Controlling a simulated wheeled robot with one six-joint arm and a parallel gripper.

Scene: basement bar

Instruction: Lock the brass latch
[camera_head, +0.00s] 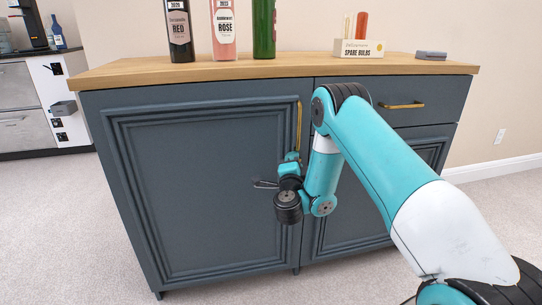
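A blue-grey cabinet (205,190) stands in front of me with its left door (200,185) looking closed. An upright brass bar (299,124) shows near the top right edge of that door; it looks like a pull handle. I cannot make out a separate brass latch; the arm's end may hide it. My gripper (266,184) is at the right part of the left door, below the brass bar. It is small and partly hidden by my wrist, so its opening and any contact with the door are unclear.
The wooden top (290,67) carries a red wine bottle (179,30), a rosé bottle (223,30), a green bottle (264,28), a spare bulbs box (358,48) and a grey block (431,55). A drawer with a brass handle (401,105) is at the right. Carpet (60,225) is clear at the left.

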